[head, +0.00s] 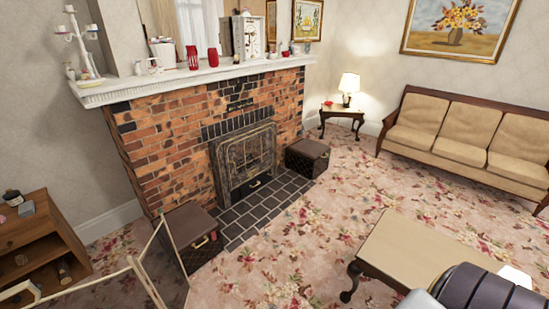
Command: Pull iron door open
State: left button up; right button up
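The iron door (244,158) is set in the brick fireplace (165,140). It is a dark, ornate metal front with an arched top and a framed panel. It looks closed. Below it is a dark lower section with a small light handle (255,184). Neither of my grippers shows clearly in the head view. A dark ribbed part with grey and white pieces at the bottom right edge seems to be mine, but no fingers can be made out there.
Dark tiles (262,208) lie before the fireplace, with a box (308,157) on the right and another (193,235) on the left. A pale thin frame (155,270) stands at front left. A low table (410,248) stands front right. Floral carpet between is clear.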

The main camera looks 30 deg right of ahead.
aim_at(258, 153)
jog(key=z, duration=0.85)
jog(key=i+l, duration=0.15)
jog(key=i, duration=0.2)
jog(key=j+u, duration=0.05)
